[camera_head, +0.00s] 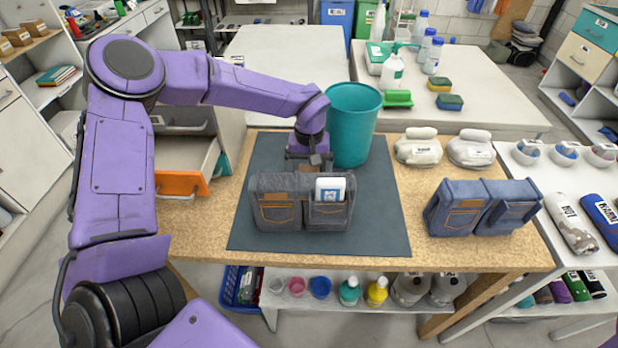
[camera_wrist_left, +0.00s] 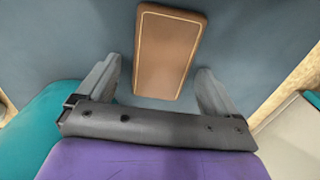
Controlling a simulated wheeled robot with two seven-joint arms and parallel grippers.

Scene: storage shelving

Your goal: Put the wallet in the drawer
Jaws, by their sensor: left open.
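The brown wallet (camera_wrist_left: 168,50) with a light stitched edge lies flat on the dark mat (camera_wrist_left: 60,40) in the left wrist view. My left gripper (camera_wrist_left: 158,68) is open above it, with one finger on each side and a gap on both sides. In the head view my left gripper (camera_head: 309,156) points down over the mat, behind a denim pocket organiser (camera_head: 278,205), and the wallet is mostly hidden there. An open drawer (camera_head: 188,158) with an orange front shows left of the table, partly behind my left arm. My right gripper is out of view.
A teal bin (camera_head: 352,125) stands just right of my left gripper. Another denim organiser (camera_head: 462,208) and two pale rolled bundles (camera_head: 418,148) are on the table's right side. The mat's right part is clear.

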